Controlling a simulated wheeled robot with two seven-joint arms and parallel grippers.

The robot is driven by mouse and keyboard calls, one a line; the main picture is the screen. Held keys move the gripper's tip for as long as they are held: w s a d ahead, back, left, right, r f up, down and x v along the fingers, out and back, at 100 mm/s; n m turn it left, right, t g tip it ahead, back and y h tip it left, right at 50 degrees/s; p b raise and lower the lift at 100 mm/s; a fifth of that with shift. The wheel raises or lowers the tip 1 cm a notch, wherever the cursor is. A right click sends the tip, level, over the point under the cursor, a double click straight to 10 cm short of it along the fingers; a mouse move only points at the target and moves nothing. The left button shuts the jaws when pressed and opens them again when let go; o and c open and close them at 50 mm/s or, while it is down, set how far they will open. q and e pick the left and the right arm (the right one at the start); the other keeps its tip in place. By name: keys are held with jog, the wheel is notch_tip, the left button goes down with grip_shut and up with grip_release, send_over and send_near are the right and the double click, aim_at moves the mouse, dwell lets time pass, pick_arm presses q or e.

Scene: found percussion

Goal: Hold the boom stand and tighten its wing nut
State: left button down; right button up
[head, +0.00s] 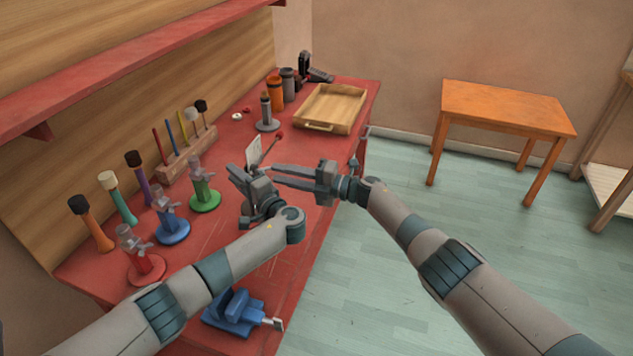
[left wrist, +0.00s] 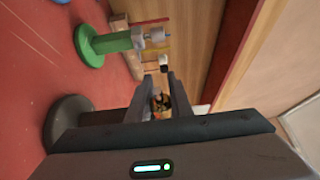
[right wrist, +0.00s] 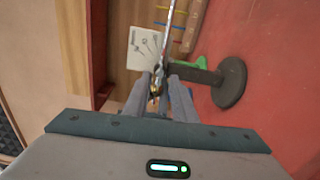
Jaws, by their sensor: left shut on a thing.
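The boom stand has a dark round base (right wrist: 229,84), a grey post and a thin boom rod (head: 269,149). The rod slants up to a red end in the head view. My left gripper (head: 238,174) is shut on the stand's upper part; the base also shows in the left wrist view (left wrist: 66,118). My right gripper (head: 272,176) points left at the same upper part, its fingers apart. In the right wrist view its fingertips (right wrist: 165,77) lie close around a small metallic and yellowish part at the rod's foot. The wing nut itself is too small to make out.
Red, blue and green stands (head: 204,196) line the bench's left side, with several mallets (head: 107,182) and a wooden rack behind. A white picture card (head: 253,151) stands just behind the grippers. A blue vise (head: 233,310) is at the front. A wooden tray (head: 335,106) lies farther back.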

jog(key=v, duration=0.9)
jog(key=shift+d, duration=0.2)
pick_arm(q)
jog(key=c, duration=1.5)
grip_release()
jog(key=v, duration=1.2)
jog(key=shift+d, duration=0.1)
pick_arm(e)
jog(key=shift+d, duration=0.1)
